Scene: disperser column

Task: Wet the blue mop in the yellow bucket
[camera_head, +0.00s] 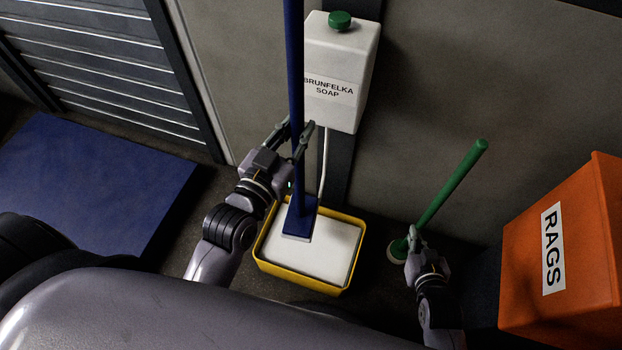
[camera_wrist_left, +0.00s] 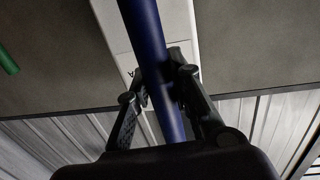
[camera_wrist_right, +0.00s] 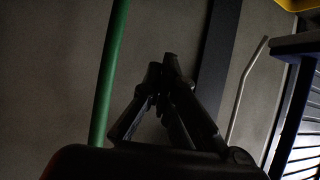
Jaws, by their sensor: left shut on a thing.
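The blue mop stands nearly upright, its long handle (camera_head: 294,60) rising past the top of the head view. Its flat blue head (camera_head: 299,216) is over the yellow bucket (camera_head: 300,283), against or just above the white surface (camera_head: 335,245) inside; I cannot tell if they touch. My left gripper (camera_head: 297,128) is shut on the mop handle. In the left wrist view, its fingers (camera_wrist_left: 163,80) clasp the blue handle (camera_wrist_left: 145,35) from both sides. My right gripper (camera_head: 413,234) is shut and empty; its fingertips (camera_wrist_right: 164,72) meet in the right wrist view.
A white soap dispenser (camera_head: 342,70) with a green cap hangs on the wall behind the mop, its pale tube (camera_head: 323,170) running down towards the bucket. A green-handled tool (camera_head: 452,185) stands beside my right gripper. An orange rags box (camera_head: 580,250) is right; a blue mat (camera_head: 85,190) is left.

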